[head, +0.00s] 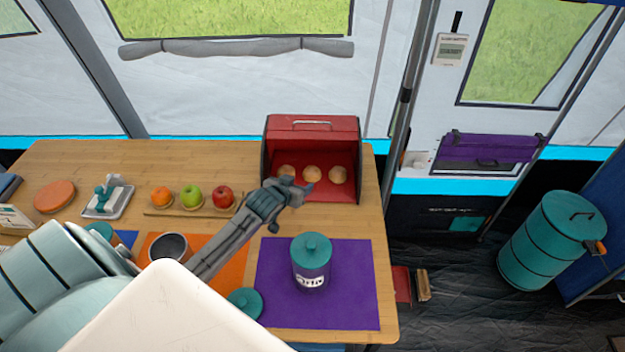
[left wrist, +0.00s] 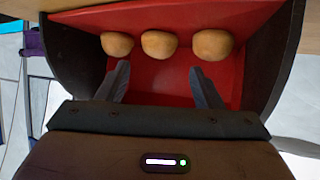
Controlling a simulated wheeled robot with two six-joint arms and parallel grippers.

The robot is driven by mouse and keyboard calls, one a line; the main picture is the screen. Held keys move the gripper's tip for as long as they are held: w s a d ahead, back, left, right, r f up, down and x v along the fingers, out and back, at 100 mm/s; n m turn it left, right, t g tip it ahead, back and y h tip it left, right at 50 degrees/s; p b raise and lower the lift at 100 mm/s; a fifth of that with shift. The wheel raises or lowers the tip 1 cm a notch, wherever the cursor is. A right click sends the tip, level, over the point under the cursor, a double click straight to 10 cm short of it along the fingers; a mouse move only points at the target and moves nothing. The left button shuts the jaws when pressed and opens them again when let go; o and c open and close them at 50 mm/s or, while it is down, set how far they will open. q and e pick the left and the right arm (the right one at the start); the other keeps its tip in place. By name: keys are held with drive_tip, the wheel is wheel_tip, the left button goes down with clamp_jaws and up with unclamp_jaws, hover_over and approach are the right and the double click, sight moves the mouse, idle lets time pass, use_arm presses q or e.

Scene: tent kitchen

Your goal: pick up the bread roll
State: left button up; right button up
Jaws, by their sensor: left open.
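Three round bread rolls lie in a row inside an open red bread box (head: 330,140) at the back right of the table. In the head view they are the left roll (head: 287,171), the middle roll (head: 312,173) and the right roll (head: 338,174). My left gripper (head: 297,188) is at the box's front opening, open and empty. In the left wrist view its two fingers (left wrist: 158,85) point into the box (left wrist: 155,98), apart from each other. The middle roll (left wrist: 159,44) lies beyond and between the fingertips, not touched. My right gripper is not in view.
An orange (head: 161,196), a green apple (head: 191,196) and a red apple (head: 222,197) stand left of the box. A teal-lidded canister (head: 311,264) stands on a purple mat (head: 355,290) in front.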

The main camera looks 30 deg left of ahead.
sight(309, 176)
use_arm(q)
drive_tip(key=shift+w+f, duration=0.2)
drive_tip(key=shift+w, duration=0.1)
drive_tip(key=x, duration=0.4)
drive_tip(key=shift+w+f+p, duration=0.15)
drive_tip(key=shift+w+p, duration=0.15)
drive_tip(key=shift+w, duration=0.1)
drive_tip(key=shift+w+a+f, duration=0.15)
drive_tip(key=shift+w, duration=0.25)
drive_tip(key=shift+p+x, duration=0.55)
drive_tip(key=shift+x, duration=1.55)
drive_tip(key=shift+c, duration=0.2)
drive_tip(key=c, duration=0.6)
